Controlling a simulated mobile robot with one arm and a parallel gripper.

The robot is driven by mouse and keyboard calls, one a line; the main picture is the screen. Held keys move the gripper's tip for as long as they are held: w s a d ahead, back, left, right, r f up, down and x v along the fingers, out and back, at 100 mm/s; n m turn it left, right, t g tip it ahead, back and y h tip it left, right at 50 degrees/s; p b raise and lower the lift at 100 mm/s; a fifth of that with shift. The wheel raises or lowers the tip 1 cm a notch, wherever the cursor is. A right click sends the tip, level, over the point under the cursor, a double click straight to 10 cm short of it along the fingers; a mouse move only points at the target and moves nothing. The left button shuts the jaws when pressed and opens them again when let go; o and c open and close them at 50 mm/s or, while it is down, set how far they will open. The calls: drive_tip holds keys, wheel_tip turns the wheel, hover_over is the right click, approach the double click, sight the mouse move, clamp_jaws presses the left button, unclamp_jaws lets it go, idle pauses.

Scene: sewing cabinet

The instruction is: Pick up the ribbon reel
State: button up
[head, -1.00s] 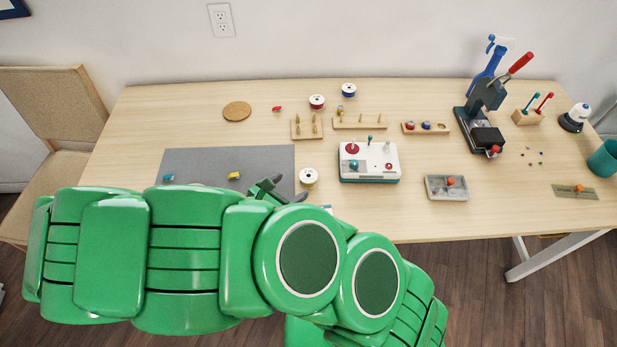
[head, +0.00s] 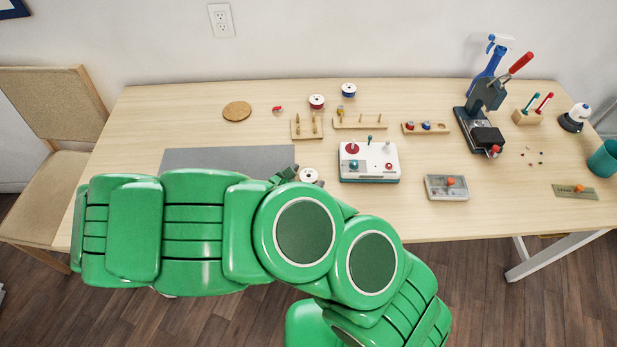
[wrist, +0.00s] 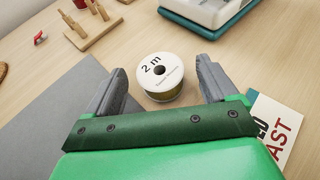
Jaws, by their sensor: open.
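The ribbon reel (wrist: 160,77) is white-topped, marked "2 m", with a gold-brown side. It stands flat on the wooden table in the middle of the wrist view. In the head view the reel (head: 308,174) is just right of the grey mat, partly bordered by my gripper. My gripper (wrist: 161,70) is open, with one grey finger to the left of the reel and one to the right. Gaps show on both sides, so it is not clamped. My green arm hides the table in front of it in the head view.
A white machine (head: 369,160) stands right of the reel. Wooden peg racks (head: 307,126) and two other reels, red (head: 317,101) and blue (head: 348,90), are behind. The grey mat (head: 225,158) lies left. A printed card (wrist: 275,125) lies by the right finger.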

sight(305, 179)
drive_tip(key=shift+w+d+f, duration=0.1)
drive_tip(key=shift+w+d, duration=0.05)
drive_tip(key=shift+w, duration=0.05)
drive_tip(key=c, duration=1.1)
drive_tip(key=shift+r, duration=5)
